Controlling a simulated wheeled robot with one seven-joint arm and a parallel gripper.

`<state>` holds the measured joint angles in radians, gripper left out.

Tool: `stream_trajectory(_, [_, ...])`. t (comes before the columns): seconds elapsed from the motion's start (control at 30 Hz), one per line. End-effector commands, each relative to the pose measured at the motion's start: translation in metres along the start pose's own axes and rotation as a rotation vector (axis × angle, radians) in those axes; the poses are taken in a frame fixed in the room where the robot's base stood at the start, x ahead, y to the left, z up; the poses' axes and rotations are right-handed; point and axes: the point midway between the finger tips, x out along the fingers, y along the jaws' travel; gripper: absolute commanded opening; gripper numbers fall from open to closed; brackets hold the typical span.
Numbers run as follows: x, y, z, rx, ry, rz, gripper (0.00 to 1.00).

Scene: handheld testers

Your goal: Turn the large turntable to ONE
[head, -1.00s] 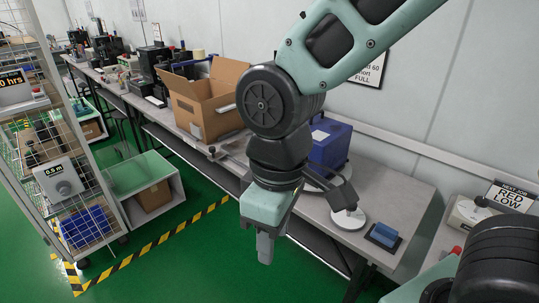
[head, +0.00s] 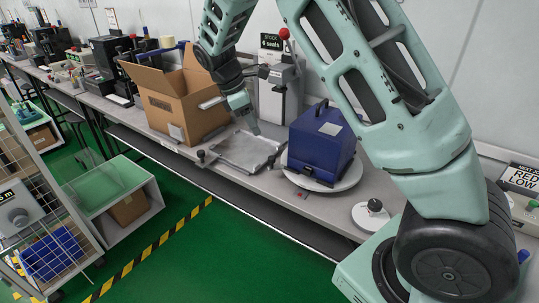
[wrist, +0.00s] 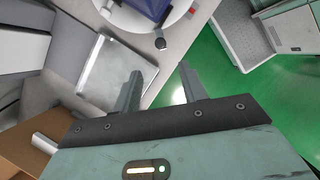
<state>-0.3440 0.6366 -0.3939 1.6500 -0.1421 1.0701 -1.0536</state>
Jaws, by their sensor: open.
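The large turntable (head: 347,182) is a white disc on the grey bench, with a blue case (head: 318,150) standing on it. A dark knob or handle (head: 272,161) is at its left edge, and it also shows in the wrist view (wrist: 160,43). My gripper (head: 254,128) is open and empty, left of the turntable and above the metal plate. In the wrist view its two fingers (wrist: 160,86) are apart, with the turntable's rim (wrist: 178,12) beyond them. I cannot read any markings on the turntable.
A square metal plate (head: 240,151) lies left of the turntable. An open carton (head: 178,112) stands further left. A grey press (head: 279,98) with a red-tipped lever is behind. A small white disc with a knob (head: 364,219) sits to the right. Green floor is open in front.

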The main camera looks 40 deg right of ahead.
Motion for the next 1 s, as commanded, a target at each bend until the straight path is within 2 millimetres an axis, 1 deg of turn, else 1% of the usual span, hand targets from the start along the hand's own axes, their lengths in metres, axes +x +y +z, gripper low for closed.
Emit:
stream_trajectory(0.03, [0.012,-0.001,0.001,0.001,-0.003,-0.004,0.42])
stream_trajectory(0.2, [0.048,-0.001,0.0,0.0,-0.003,-0.003,0.42])
stream_trajectory(0.4, [0.088,-0.001,0.0,0.001,-0.002,-0.003,0.42])
stream_trajectory(0.5, [0.103,-0.001,0.0,0.001,0.0,-0.002,0.42])
stream_trajectory(0.6, [0.115,-0.001,0.0,0.0,0.0,-0.002,0.42])
stream_trajectory(0.7, [0.122,-0.001,0.0,0.001,0.001,-0.001,0.42])
stream_trajectory(0.8, [0.126,-0.001,0.0,0.001,0.001,0.0,0.42])
stream_trajectory(1.0, [0.126,0.0,0.0,0.001,0.002,0.001,0.42])
